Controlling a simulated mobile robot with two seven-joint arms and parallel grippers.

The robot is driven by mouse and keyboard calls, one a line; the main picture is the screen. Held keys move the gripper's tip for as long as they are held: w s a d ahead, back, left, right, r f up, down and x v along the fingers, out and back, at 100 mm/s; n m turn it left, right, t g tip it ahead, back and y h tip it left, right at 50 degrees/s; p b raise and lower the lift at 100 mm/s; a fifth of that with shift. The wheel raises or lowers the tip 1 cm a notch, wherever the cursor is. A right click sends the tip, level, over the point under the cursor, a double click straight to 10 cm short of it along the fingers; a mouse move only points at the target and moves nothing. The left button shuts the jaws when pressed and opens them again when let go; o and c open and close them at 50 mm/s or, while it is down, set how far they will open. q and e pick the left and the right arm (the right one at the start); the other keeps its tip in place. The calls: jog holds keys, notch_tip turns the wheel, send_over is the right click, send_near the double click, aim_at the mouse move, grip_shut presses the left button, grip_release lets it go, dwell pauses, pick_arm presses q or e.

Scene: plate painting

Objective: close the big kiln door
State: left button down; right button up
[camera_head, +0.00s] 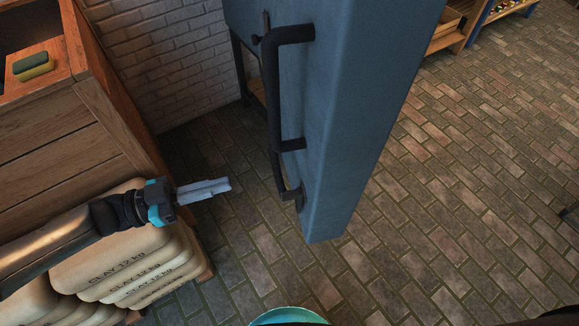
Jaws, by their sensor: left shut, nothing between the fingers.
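The big kiln door (365,90) is a thick blue slab standing open, edge toward me, in the upper middle of the head view. A long black bar handle (273,100) is fixed to its left face. My left gripper (229,185) is shut and empty. It points right, left of the handle's lower end and apart from it in the picture. The kiln's opening is not visible. My right gripper is not in view.
Stacked clay bags (135,262) lie below my left arm. A wooden cabinet (75,135) with a green and yellow sponge (33,66) stands at the left. A white brick wall (165,60) is behind. The brick floor (460,190) is open at the right.

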aim_at(307, 172)
pick_arm(q)
jog(key=shift+m+g+h, duration=0.3)
jog(key=shift+m+g, duration=0.1)
jog(key=shift+g, duration=0.3)
jog(key=d, duration=0.4)
jog(key=d+r, duration=0.1)
jog(key=d, duration=0.9)
jog(key=shift+w+r+p, duration=0.3)
jog(key=shift+r, duration=0.1)
jog(key=shift+d, duration=0.1)
